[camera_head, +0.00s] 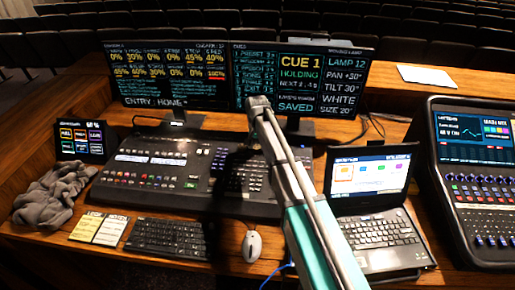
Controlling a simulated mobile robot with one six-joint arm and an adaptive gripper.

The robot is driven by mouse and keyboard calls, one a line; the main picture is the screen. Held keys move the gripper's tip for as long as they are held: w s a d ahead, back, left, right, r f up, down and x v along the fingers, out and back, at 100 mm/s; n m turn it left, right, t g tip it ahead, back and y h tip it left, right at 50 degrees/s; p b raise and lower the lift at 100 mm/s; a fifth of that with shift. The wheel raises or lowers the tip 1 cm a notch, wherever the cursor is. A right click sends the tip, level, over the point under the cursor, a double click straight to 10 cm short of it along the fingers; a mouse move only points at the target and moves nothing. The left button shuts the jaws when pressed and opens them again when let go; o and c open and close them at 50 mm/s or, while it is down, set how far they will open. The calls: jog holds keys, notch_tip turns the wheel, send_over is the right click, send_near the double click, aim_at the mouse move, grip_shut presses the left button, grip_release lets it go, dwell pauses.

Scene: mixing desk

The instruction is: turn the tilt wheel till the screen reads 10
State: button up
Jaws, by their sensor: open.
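The right monitor (300,80) shows a lamp panel whose tilt line reads about 30, under a pan line of about +30. The lighting console (140,180) lies below the monitors, with rows of keys and faders. I cannot pick out the tilt wheel on it; the console's right part is partly covered by my arm and a dark area. My arm rises from the bottom right to a joint in front of the right monitor's lower edge. I cannot make out my gripper or its fingertips.
A laptop (378,232) stands open right of my arm, beside a sound mixer (480,200). A keyboard (168,238), a mouse (251,246) and note cards (87,226) lie in front of the console. A grey cloth (52,194) and small touch panel (82,137) are at left.

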jog(key=shift+d, duration=0.1)
jog(key=c, duration=0.9)
jog(key=shift+o, duration=0.2)
jog(key=shift+n, duration=0.3)
jog(key=n, duration=0.7)
